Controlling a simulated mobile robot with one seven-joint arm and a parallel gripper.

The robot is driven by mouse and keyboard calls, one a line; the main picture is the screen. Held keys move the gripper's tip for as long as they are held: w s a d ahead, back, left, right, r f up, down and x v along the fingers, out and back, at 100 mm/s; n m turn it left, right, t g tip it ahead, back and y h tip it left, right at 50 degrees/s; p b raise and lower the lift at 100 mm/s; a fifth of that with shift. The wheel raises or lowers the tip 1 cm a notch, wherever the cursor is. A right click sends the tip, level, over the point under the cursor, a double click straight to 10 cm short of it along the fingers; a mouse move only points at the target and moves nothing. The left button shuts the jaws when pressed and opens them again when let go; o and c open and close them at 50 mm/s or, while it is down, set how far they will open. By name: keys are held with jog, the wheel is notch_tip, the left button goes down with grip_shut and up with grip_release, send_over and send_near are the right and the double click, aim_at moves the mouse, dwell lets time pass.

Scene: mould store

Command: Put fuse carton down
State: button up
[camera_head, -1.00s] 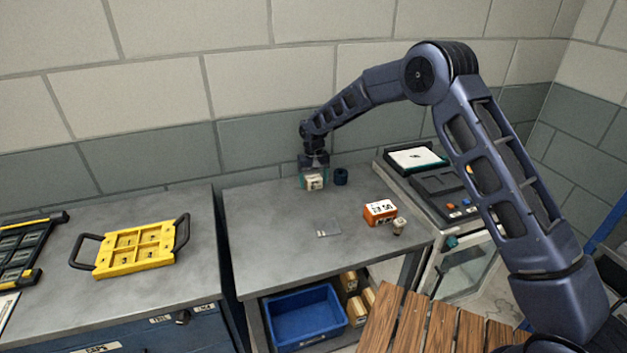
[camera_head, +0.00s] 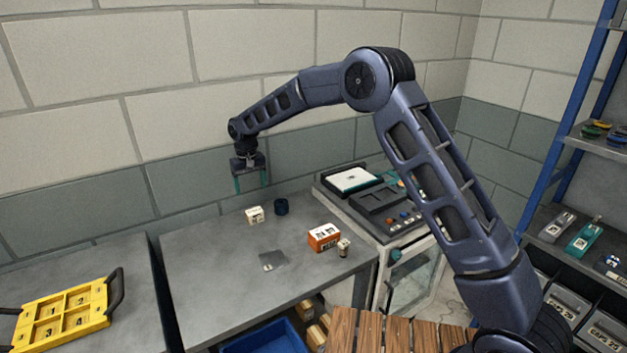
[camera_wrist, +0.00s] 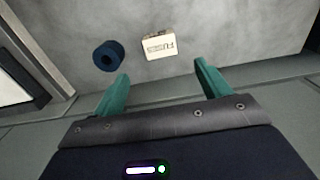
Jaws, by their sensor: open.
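The fuse carton (camera_head: 254,215) is a small cream box standing on the grey table (camera_head: 200,262) near its back edge. In the wrist view the carton (camera_wrist: 159,45) shows dark lettering that reads as fuses. My gripper (camera_head: 251,186) is raised above the table by the wall, apart from the carton. Its teal fingers (camera_wrist: 160,88) are spread with nothing between them, and the carton lies beyond the fingertips.
A dark blue ring-shaped piece (camera_head: 281,207) stands right beside the carton. An orange box (camera_head: 323,238), a small pale item (camera_head: 344,248) and a flat grey plate (camera_head: 273,261) are nearer the front. A device (camera_head: 385,212) borders the table at right. The front left tabletop is clear.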

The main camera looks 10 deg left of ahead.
jog(key=w+d+r+m, duration=0.1)
jog(key=w+d+r, duration=0.2)
jog(key=d+r, duration=0.5)
jog(key=w+d+r+m, duration=0.1)
jog(key=w+d+r, duration=0.35)
jog(key=d, duration=0.55)
jog(key=s+d+r+m+t, duration=0.1)
jog(key=d+r, duration=0.4)
jog(key=d, duration=0.6)
jog(key=s+d+r+m+t, duration=0.15)
jog(key=d+r, duration=0.35)
jog(key=d, duration=0.6)
jog(key=s+d+r+m, duration=0.1)
jog(key=s+d, duration=0.5)
jog(key=d, duration=0.4)
jog(key=s+d+r+m, duration=0.15)
jog(key=s+d, duration=0.35)
jog(key=d, duration=0.5)
jog(key=s+d+f+m+t, duration=0.1)
jog(key=s+d+f, duration=0.1)
jog(key=s+d, duration=0.3)
jog(key=s+d+f+m+t, duration=0.1)
jog(key=s+d+f, duration=0.1)
jog(key=s+d, duration=0.4)
jog(key=s, duration=0.3)
jog(key=shift+s+f, duration=0.35)
jog(key=shift+f, duration=0.05)
